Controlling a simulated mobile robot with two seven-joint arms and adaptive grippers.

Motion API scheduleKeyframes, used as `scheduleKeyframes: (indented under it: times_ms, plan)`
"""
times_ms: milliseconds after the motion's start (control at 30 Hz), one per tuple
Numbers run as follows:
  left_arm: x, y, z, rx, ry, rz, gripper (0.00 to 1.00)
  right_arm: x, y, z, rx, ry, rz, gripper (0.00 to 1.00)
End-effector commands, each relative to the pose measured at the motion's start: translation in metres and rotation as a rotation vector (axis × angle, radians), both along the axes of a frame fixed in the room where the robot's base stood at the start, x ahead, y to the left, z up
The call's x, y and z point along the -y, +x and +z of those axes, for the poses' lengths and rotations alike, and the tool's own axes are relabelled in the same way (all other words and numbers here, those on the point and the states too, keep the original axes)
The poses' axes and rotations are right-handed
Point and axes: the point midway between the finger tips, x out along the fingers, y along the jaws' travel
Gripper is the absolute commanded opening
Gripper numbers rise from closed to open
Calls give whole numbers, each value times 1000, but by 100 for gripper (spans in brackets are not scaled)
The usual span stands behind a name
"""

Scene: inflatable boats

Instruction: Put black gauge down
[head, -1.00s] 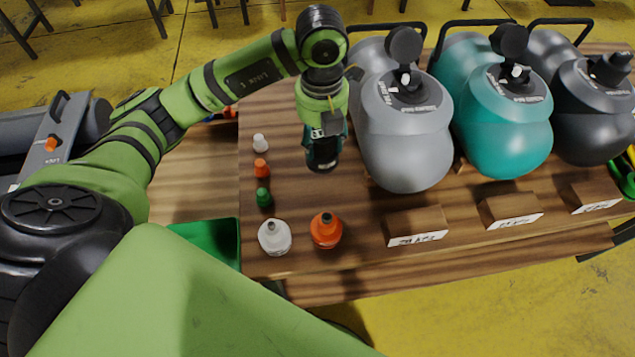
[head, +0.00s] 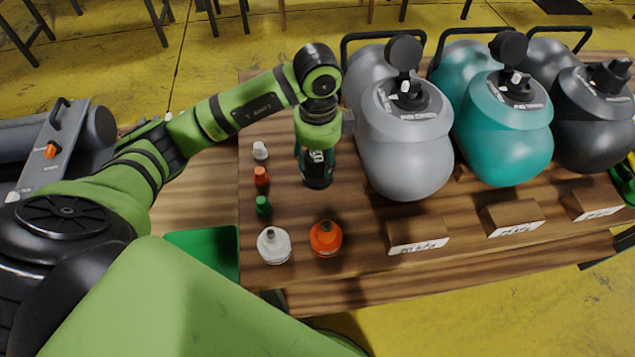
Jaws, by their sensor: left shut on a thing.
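My left gripper (head: 317,175) points down over the wooden table, just left of the grey boat. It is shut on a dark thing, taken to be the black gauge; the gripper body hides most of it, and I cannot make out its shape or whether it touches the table. Round black gauges stand upright on the grey boat (head: 404,150) and the teal boat (head: 502,135). The black boat (head: 590,125) at the right has a dark fitting on top, with no round dial visible. My right gripper is out of view.
A white cap (head: 260,150), an orange cap (head: 261,176) and a green cap (head: 263,205) stand in a column left of my gripper. A white bottle (head: 274,246) and an orange bottle (head: 325,239) stand in front. Labelled wooden blocks (head: 416,233) line the front. A green bin (head: 210,250) is lower left.

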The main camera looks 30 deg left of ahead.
Motion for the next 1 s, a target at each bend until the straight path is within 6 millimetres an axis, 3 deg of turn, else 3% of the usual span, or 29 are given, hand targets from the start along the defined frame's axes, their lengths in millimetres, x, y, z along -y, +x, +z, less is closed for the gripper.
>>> scheduleKeyframes:
  times_ms: [100, 500, 933, 967, 1000]
  plan:
    - [0, -1, -20, -3, 1, 1, 8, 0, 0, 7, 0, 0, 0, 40]
    - [0, 0, -67, -1, 0, -2, 8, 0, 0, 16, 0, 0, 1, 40]
    - [0, 0, -76, 2, 0, -3, 8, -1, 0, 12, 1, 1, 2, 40]
    - [0, 0, -76, 1, 0, -4, 58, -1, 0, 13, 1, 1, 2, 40]
    - [0, 0, -75, 1, 0, -4, 74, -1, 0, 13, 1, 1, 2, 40]
